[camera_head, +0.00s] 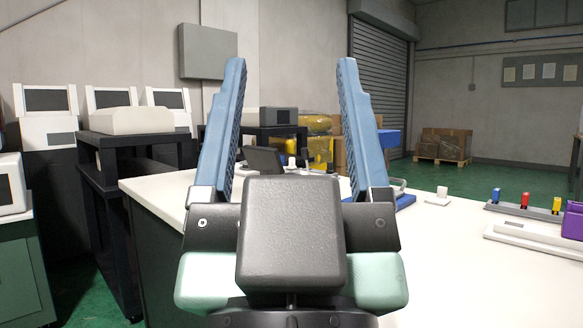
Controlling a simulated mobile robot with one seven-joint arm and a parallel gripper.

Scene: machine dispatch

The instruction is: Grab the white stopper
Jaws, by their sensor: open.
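My gripper (291,64) is open and empty, its two blue fingers pointing up and spread wide in front of the table. A small white piece with a flat base and a short upright knob, likely the white stopper (441,196), stands on the white table beyond and to the right of my gripper. Another small white upright piece (291,162) shows between the fingers, farther back; I cannot tell what it is. My gripper touches neither piece.
At right, a grey rack (522,208) holds blue, red and yellow pieces, beside a purple block (574,221). A blue item (405,201) lies partly hidden behind the right finger. The white table's (440,270) front right is clear.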

